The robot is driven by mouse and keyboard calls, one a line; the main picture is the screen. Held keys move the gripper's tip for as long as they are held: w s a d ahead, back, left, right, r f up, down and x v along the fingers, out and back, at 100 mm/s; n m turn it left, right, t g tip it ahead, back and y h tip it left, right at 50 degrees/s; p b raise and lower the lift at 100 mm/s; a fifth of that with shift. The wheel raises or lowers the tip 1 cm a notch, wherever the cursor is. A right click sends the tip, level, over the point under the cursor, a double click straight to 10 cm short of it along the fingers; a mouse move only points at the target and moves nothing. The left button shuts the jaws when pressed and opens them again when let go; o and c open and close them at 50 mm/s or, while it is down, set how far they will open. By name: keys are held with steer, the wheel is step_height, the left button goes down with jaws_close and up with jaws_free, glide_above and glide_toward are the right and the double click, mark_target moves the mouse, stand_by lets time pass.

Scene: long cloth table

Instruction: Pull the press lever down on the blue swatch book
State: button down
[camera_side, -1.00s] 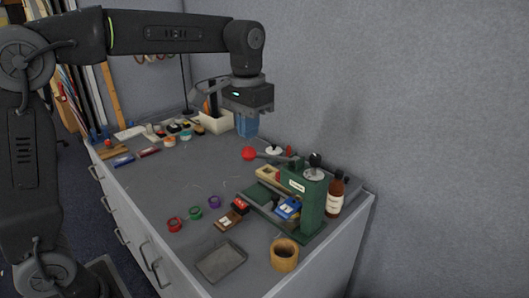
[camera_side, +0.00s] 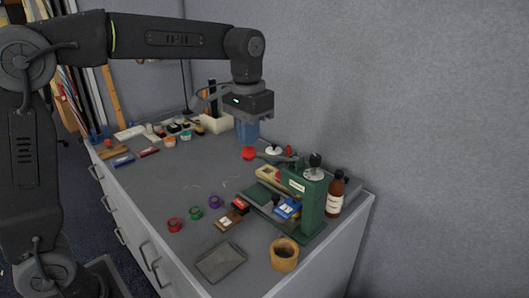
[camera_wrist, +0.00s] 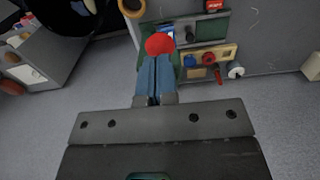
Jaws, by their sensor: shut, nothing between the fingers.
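The green press (camera_side: 312,203) stands at the right end of the table. Its lever ends in a red ball knob (camera_side: 249,153), which sticks out to the left at the raised height of the press top. The blue swatch book (camera_side: 288,208) lies at the press, left of its green column. My gripper (camera_side: 247,139) is shut and empty, pointing down just above the red knob; contact cannot be told. In the wrist view the blue fingers (camera_wrist: 155,80) are together, with the red knob (camera_wrist: 159,44) just beyond their tips, hiding part of the press.
A brown bottle (camera_side: 336,194) stands right behind the press. A wooden ring-shaped cup (camera_side: 284,254) and a grey tray (camera_side: 220,262) are near the front. Red, green and purple tape rolls (camera_side: 195,213) lie left of the press. The middle of the table is clear.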

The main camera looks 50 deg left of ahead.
mark_target(244, 151)
steer(key=shift+f, duration=0.75)
steer(key=shift+s+f, duration=0.35)
steer(key=shift+f, duration=0.45)
steer(key=shift+s+f, duration=0.3)
steer(key=shift+f, duration=0.45)
steer(key=shift+s+f, duration=0.2)
steer(key=shift+f, duration=0.6)
steer(key=shift+s+f, duration=0.15)
steer(key=shift+f, duration=0.65)
steer(key=shift+s+f, duration=0.1)
steer(key=shift+f, duration=1.55)
